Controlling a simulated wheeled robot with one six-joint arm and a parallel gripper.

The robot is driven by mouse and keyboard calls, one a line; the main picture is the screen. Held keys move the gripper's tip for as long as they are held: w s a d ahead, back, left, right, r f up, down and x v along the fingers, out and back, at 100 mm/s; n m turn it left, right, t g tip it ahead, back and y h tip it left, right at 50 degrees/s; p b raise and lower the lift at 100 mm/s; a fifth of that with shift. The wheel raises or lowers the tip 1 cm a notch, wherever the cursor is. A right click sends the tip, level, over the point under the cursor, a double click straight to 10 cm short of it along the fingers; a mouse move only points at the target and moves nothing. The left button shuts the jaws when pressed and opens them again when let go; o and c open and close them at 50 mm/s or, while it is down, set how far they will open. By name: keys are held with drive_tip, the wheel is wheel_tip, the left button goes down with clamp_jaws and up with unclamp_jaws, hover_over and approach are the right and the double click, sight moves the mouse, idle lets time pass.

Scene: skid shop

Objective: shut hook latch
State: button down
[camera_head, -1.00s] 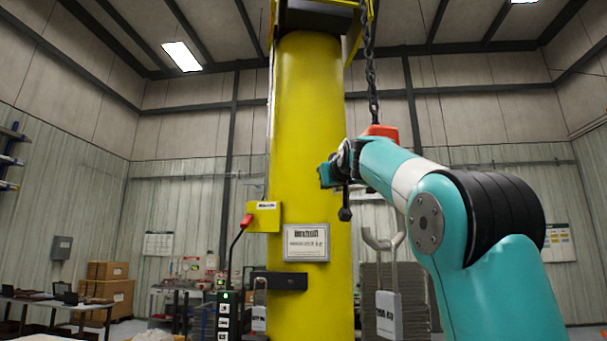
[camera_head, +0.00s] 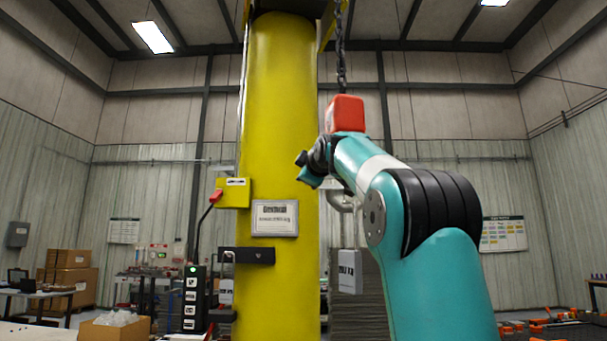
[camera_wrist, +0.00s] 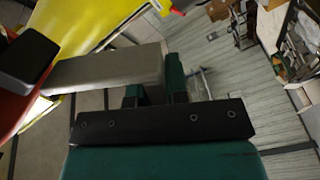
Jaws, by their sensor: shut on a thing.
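The red hoist block (camera_head: 345,113) hangs on a dark chain (camera_head: 341,60), right of the yellow column. My gripper (camera_head: 308,172) is at the left end of my arm, just in front of the column. In the wrist view a red body (camera_wrist: 15,105) fills the left edge, and a grey bar (camera_wrist: 105,72) runs from it to my gripper's teal fingers (camera_wrist: 154,92). My gripper is shut on this bar. Whether it is the latch is unclear.
The yellow column (camera_head: 282,110) stands close to my gripper, with a yellow box (camera_head: 234,193) and dark bracket (camera_head: 246,256) on it. A cardboard box (camera_head: 115,327) is at lower left.

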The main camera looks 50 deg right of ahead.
drive_tip(key=shift+s+d+f+n+b, duration=0.4)
drive_tip(key=shift+d+f+n, duration=0.15)
drive_tip(key=shift+n, duration=0.35)
drive_tip(key=shift+d+f, duration=0.25)
drive_tip(key=shift+f, duration=0.1)
drive_tip(key=shift+s+d+f, duration=0.1)
drive_tip(key=c, duration=1.1)
unclamp_jaws()
drive_tip(key=b+v, duration=0.5)
drive_tip(key=v, duration=1.2)
drive_tip(key=shift+s+a+r, duration=0.2)
